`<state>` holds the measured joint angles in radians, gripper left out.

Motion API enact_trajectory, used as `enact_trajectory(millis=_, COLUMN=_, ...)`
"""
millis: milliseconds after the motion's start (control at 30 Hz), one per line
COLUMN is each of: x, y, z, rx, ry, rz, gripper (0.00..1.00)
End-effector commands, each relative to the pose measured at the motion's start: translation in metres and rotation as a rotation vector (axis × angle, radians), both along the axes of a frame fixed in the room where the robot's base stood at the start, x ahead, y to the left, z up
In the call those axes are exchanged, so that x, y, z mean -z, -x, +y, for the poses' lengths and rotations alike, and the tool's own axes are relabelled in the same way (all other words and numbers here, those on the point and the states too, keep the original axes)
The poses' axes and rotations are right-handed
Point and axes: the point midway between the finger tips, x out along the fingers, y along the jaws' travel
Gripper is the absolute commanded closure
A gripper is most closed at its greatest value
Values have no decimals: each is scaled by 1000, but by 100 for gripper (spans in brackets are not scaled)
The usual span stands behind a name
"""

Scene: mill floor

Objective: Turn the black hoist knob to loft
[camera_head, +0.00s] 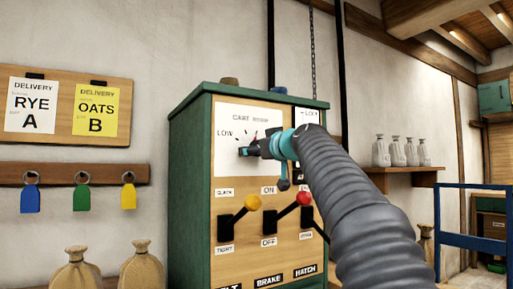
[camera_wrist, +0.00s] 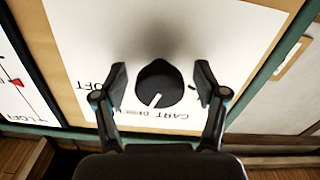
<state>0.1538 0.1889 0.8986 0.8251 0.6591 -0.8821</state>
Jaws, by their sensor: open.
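A round black knob (camera_wrist: 160,84) with a white pointer line sits on a white plate (camera_wrist: 90,40) that appears upside down in the wrist view. The pointer aims down and slightly left there, towards the plate's lettering, which begins "CART". "LOFT" is printed at the plate's left in that view. My gripper (camera_wrist: 160,78) is open, with one finger on each side of the knob; a gap shows on both sides. In the head view my gripper (camera_head: 247,151) is at the plate (camera_head: 228,118), which reads "LOW" at left, and my arm hides much of it.
A second plate (camera_wrist: 20,85) with a red mark and "LOFT" is beside the knob plate. Sacks (camera_head: 142,268) stand at left.

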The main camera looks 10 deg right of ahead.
Motion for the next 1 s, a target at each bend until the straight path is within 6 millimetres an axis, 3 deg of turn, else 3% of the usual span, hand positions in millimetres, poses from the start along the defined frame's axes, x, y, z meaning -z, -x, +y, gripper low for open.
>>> enact_trajectory(millis=233, x=0, y=0, z=0, rx=0, ry=0, rz=0, gripper=30)
enact_trajectory(millis=467, x=0, y=0, z=0, rx=0, ry=0, rz=0, gripper=88)
enact_trajectory(millis=767, x=0, y=0, z=0, rx=-1, ry=-23, rz=8, gripper=89)
enact_trajectory(millis=1000, x=-2, y=0, z=1, rx=-2, ry=-135, rz=43, gripper=89)
